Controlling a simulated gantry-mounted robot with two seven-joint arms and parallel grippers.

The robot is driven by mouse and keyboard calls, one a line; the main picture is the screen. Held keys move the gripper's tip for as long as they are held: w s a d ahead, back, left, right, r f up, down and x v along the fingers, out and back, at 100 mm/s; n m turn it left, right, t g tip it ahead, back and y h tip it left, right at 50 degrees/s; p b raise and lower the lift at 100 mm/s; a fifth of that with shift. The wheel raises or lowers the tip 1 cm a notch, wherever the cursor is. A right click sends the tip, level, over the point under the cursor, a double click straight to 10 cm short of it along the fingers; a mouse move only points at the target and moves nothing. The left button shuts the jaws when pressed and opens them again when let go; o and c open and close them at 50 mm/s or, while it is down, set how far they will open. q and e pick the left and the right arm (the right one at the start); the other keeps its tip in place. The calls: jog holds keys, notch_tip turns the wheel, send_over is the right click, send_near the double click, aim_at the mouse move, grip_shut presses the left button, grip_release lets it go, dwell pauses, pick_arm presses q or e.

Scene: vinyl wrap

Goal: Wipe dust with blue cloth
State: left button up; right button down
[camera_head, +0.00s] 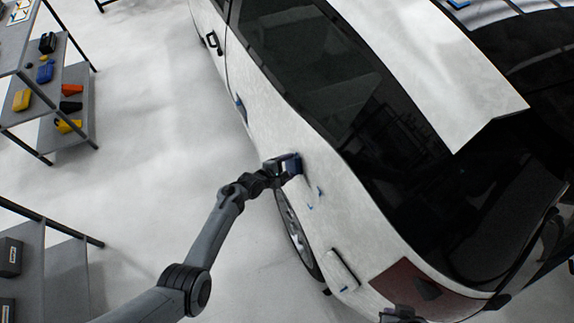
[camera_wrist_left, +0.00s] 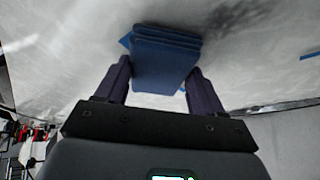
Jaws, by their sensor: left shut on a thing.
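A blue folded cloth (camera_head: 293,163) is in my left gripper (camera_head: 283,165), against or very near the white side panel of the car (camera_head: 345,205) above the rear wheel. In the left wrist view the folded blue cloth (camera_wrist_left: 165,58) sits between the two fingers of my left gripper (camera_wrist_left: 160,72), which is shut on it. The cloth's far edge is close to the pale panel; I cannot tell if it touches. A dark, dusty-looking smudge (camera_wrist_left: 235,22) shows on the panel to the right of the cloth.
Small blue tape pieces (camera_head: 316,196) are on the car's side. The rear wheel (camera_head: 296,232) is below the cloth, and a red tail light (camera_head: 425,290) is at lower right. A grey shelf (camera_head: 68,100) with tools stands at left. The floor between is clear.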

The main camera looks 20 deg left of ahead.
aim_at(294, 173)
pick_arm(q)
jog(key=shift+s+d+r+p, duration=0.1)
jog(key=shift+s+d+p, duration=0.7)
jog(key=shift+d, duration=0.1)
jog(key=shift+s+d+p, duration=0.3)
jog(key=shift+s+d, duration=0.1)
jog(key=shift+d, duration=0.05)
jog(key=shift+s+d+p, duration=1.4)
jog(key=shift+s, duration=0.1)
